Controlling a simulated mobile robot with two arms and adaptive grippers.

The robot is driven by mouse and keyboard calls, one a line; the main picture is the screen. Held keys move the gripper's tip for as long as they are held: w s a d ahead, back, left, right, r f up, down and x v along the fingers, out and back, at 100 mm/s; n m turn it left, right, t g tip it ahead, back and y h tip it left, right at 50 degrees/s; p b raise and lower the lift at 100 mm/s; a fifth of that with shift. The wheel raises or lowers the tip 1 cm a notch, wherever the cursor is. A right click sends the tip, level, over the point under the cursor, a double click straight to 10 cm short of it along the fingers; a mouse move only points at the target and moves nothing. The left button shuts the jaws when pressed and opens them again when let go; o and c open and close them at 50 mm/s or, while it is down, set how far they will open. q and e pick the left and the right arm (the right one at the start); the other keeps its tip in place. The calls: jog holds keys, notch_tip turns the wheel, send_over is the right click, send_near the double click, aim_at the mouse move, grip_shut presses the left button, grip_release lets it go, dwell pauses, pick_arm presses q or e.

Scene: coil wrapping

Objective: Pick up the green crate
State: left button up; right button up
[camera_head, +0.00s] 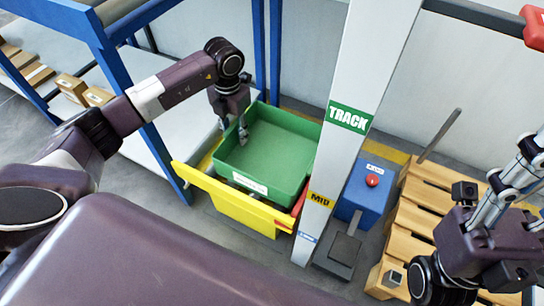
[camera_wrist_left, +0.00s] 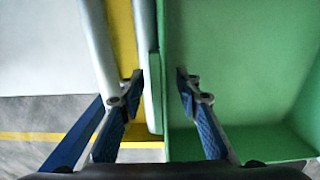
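The green crate (camera_head: 265,150) is open-topped and looks empty. It sits inside a yellow bin (camera_head: 240,208) between the blue-framed shelf and the white post. My left gripper (camera_head: 243,135) points down at the crate's left wall. In the left wrist view, its two fingers (camera_wrist_left: 160,88) are apart, with the green crate's wall (camera_wrist_left: 153,75) between them. One finger is on the yellow bin's side and the other over the crate's inside. I see no firm contact. My right gripper (camera_head: 515,185) is at the right edge, partly cut off; its finger gap is unclear.
A blue-framed shelf (camera_head: 125,80) with small cardboard boxes (camera_head: 72,86) stands left. A white post marked TRACK (camera_head: 352,85) rises right of the crate. Beyond it are a blue box with a red button (camera_head: 368,190) and a wooden pallet (camera_head: 430,188).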

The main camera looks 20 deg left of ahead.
pick_arm(q)
jog(key=shift+c, duration=0.6)
grip_shut()
jog(key=shift+r, duration=0.1)
